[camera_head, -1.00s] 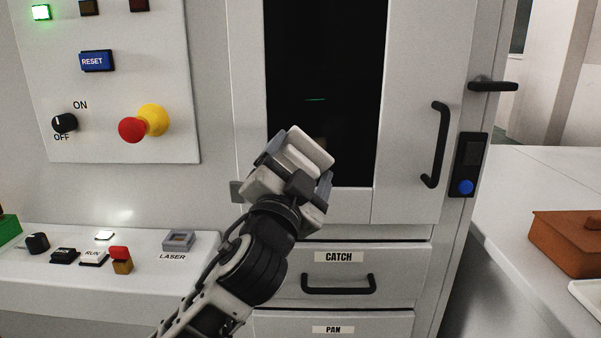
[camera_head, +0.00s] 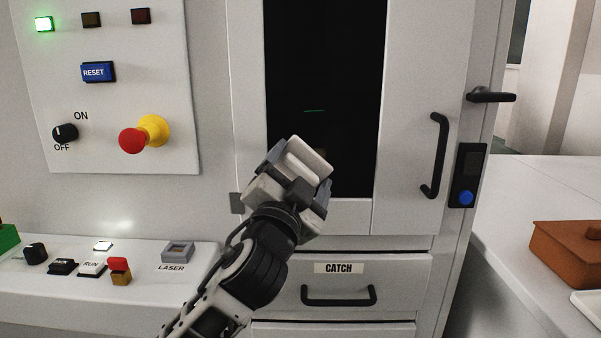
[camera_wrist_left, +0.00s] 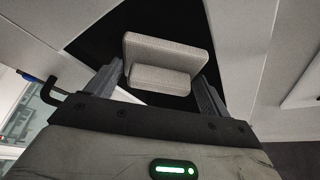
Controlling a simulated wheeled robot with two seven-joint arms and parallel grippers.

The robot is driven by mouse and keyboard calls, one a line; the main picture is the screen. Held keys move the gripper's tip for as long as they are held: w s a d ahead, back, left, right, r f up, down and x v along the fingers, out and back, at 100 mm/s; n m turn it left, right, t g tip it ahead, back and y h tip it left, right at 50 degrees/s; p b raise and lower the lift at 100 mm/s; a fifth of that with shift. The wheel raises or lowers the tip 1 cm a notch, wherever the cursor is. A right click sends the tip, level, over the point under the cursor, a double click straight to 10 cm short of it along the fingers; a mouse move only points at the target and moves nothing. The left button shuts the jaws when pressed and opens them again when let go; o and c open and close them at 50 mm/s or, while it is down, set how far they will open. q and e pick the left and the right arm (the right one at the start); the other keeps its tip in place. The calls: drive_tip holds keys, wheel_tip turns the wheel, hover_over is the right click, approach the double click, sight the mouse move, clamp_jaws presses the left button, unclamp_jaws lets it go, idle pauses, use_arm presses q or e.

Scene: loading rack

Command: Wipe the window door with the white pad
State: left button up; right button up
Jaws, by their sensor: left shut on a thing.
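The window door (camera_head: 410,110) is a pale panel with a tall dark glass pane (camera_head: 325,75) and a black vertical handle (camera_head: 437,155). My left gripper (camera_head: 296,172) is in front of the lower part of the glass. It is shut on the white pad (camera_head: 307,158). In the left wrist view the pad (camera_wrist_left: 160,52) sits between the two fingers, with the dark glass behind it. I cannot tell whether the pad touches the glass. My right gripper is in neither view.
A control panel with a red emergency knob (camera_head: 133,140) is at the left, above a ledge with buttons and a laser switch (camera_head: 178,251). A drawer marked CATCH (camera_head: 400,285) is below the door. A brown box (camera_head: 572,250) stands on the right counter.

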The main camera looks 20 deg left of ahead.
sight(321, 167)
use_arm(q)
drive_tip(key=shift+w+a, duration=0.2)
drive_tip(key=shift+w, duration=0.55)
drive_tip(key=shift+w+d, duration=0.2)
drive_tip(key=shift+d, duration=0.45)
drive_tip(key=shift+w+d, duration=0.15)
drive_tip(key=shift+d, duration=0.5)
drive_tip(key=shift+w+d, duration=0.15)
drive_tip(key=shift+d, duration=0.5)
drive_tip(key=shift+w, duration=0.1)
drive_tip(key=shift+a+r, duration=0.1)
drive_tip(key=shift+a, duration=0.1)
drive_tip(key=shift+a, duration=0.2)
drive_tip(key=shift+s+a+p, duration=0.25)
drive_tip(key=shift+s+a, duration=0.05)
drive_tip(key=shift+a, duration=0.55)
drive_tip(key=shift+s+a+p, duration=0.2)
drive_tip(key=shift+s+a, duration=0.1)
drive_tip(key=shift+a, duration=0.5)
